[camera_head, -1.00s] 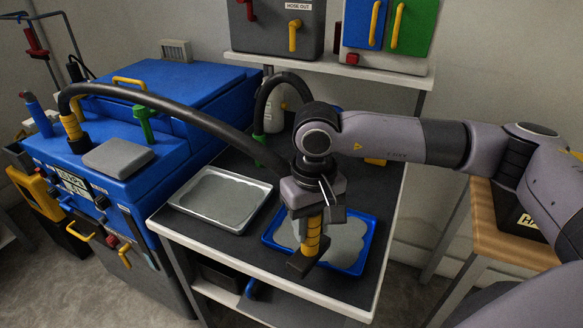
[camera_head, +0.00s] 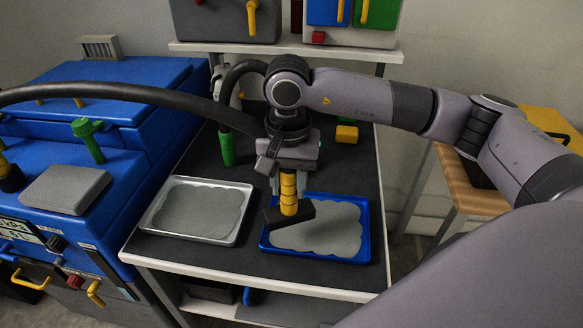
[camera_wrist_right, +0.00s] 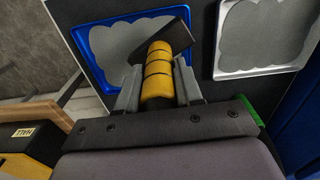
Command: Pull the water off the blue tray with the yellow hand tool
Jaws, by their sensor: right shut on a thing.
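The blue tray (camera_head: 374,247) lies on the dark bench top, with a grey sheet of water (camera_head: 335,232) across much of it. My right gripper (camera_head: 288,178) is shut on the yellow hand tool (camera_head: 288,192), which has a ringed grip and a dark head. The head is over the left part of the tray; I cannot tell if it touches the water. In the right wrist view the tool (camera_wrist_right: 158,75) stands between the fingers, with the blue tray (camera_wrist_right: 92,72) behind its head. My left gripper is not in view.
A silver tray (camera_head: 150,222) with a similar grey sheet lies left of the blue tray. A green-handled thing (camera_head: 227,147) and a yellow block (camera_head: 346,134) stand farther back.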

